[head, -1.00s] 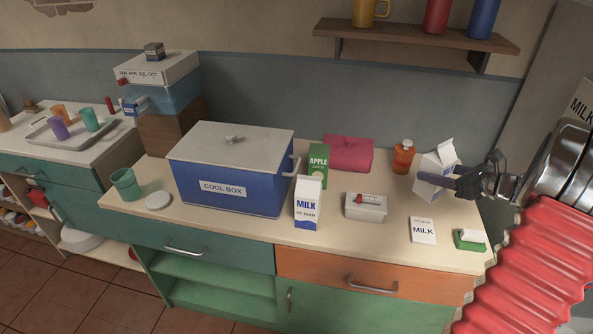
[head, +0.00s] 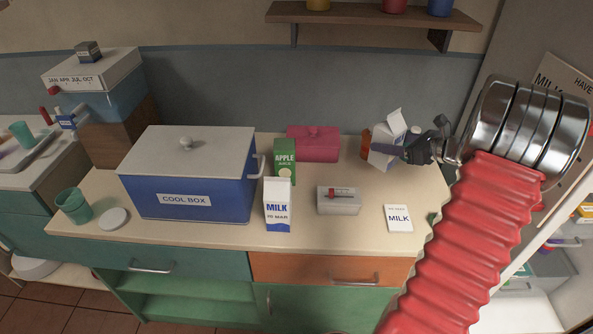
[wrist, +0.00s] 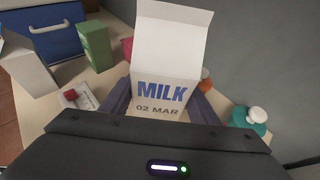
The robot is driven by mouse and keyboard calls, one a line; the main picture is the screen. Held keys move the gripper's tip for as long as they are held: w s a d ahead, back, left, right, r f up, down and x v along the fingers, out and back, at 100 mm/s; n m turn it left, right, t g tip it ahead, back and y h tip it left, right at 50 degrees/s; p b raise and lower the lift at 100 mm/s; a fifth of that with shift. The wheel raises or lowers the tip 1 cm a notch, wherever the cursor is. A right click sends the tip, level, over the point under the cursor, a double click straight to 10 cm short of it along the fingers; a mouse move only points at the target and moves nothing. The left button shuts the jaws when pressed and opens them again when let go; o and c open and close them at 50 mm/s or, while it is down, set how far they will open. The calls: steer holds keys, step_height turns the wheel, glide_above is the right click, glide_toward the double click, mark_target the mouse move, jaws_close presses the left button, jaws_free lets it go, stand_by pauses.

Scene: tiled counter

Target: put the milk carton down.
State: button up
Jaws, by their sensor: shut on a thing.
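My gripper (head: 408,149) is shut on a white milk carton (head: 386,145) at the right end of the counter. The carton leans slightly and its top stands open. In the wrist view this carton (wrist: 166,85) reads MILK 02 MAR and sits between the two fingers. Its base is hidden there, and I cannot tell whether it touches the counter. A second milk carton (head: 278,207), with a blue base band, stands upright at the front of the counter, left of my gripper. A flat card reading MILK (head: 398,218) lies on the counter in front of the held carton.
An orange bottle (head: 365,141) is partly hidden behind the held carton. A pink box (head: 313,144), a green apple carton (head: 284,155) and a small grey box (head: 338,203) stand to its left. The cool box (head: 185,203) is farther left. A teal bottle (wrist: 248,118) shows in the wrist view.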

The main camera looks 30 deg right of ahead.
mark_target(385, 159)
steer(key=shift+f, duration=3.1)
steer(key=shift+s, duration=0.1)
steer(key=shift+f, duration=1.85)
steer(key=o, duration=1.6)
steer(key=shift+f, duration=0.1)
steer(key=shift+c, duration=0.2)
